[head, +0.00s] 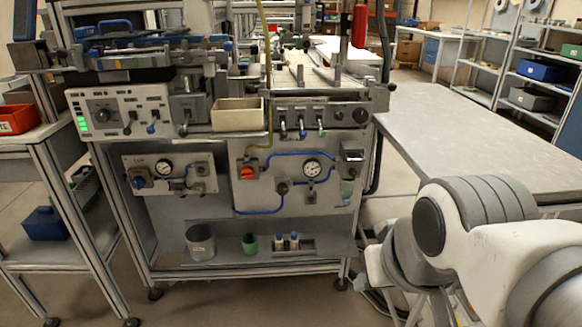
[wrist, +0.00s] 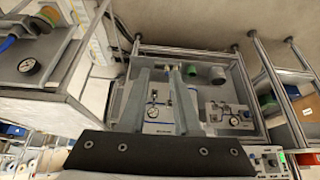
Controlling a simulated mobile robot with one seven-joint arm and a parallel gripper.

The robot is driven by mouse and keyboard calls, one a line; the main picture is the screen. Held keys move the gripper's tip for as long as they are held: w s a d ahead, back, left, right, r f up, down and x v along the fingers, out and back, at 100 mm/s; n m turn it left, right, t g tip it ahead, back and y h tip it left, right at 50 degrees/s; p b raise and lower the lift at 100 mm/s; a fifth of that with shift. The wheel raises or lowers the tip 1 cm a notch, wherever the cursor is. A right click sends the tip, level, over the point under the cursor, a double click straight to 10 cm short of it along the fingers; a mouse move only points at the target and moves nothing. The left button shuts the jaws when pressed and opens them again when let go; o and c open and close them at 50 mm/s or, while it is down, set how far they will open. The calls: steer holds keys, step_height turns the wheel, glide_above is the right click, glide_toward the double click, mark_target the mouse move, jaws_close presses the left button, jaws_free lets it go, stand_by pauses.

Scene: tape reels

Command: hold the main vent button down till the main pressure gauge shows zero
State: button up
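In the head view, the bench front carries two round white gauges. One gauge (head: 164,167) is on the left panel (head: 128,160); the other gauge (head: 312,167) is on the right panel (head: 262,205), with blue tubing and a red-orange knob (head: 247,173). Labels and needle readings are too small to read, so I cannot tell which gauge is main, nor pick out its vent button. In the wrist view, the bench appears upside down. My gripper (wrist: 160,70) is open and empty, its two grey fingers apart in front of the bench, touching nothing visible. The head view shows only my arm.
A control box (head: 120,112) with green lights and a beige bin (head: 238,114) sit above the panels. A grey table (head: 470,130) is at right. A low shelf holds cups (head: 201,242).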

jaws_close()
stand_by(1.3)
